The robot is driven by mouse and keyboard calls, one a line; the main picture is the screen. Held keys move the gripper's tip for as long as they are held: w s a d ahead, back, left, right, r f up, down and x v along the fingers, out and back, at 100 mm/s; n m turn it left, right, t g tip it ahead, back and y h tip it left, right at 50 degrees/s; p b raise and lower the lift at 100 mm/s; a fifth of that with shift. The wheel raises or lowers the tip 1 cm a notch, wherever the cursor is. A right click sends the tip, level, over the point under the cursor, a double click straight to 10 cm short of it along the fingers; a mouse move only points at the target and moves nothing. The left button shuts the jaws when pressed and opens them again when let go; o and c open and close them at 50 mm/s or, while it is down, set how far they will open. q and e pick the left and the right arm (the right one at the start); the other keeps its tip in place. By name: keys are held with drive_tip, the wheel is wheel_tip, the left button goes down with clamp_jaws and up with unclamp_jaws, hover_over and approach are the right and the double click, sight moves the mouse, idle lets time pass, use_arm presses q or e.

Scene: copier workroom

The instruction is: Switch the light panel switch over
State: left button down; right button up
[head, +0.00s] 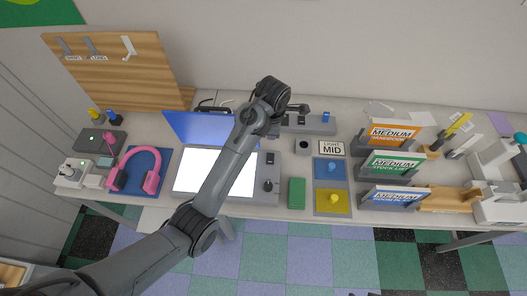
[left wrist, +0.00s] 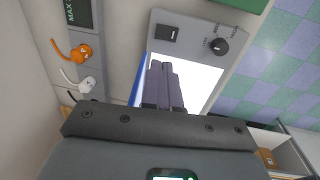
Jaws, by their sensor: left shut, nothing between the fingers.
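The light panel (head: 206,172) lies on the bench with a bright white surface and a raised blue flap (head: 195,128) behind it. Its grey control strip, right of the white area, carries a dark rocker switch (head: 270,158) and a round black knob (head: 267,185). In the left wrist view the switch (left wrist: 168,33) and knob (left wrist: 218,46) show beyond my fingers. My left gripper (left wrist: 160,66) is shut and empty, its fingers seen against the white surface, apart from the switch in the picture. My arm covers part of the panel in the head view. My right gripper is out of view.
Pink headphones (head: 151,183) lie to the left. Orange and white cable-like items show in the wrist view.

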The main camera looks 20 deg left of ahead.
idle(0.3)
use_arm(q)
drive_tip(key=p, duration=0.3)
approach(270, 155)
drive_tip(key=f, duration=0.6)
drive_tip(key=shift+w+f, duration=0.4)
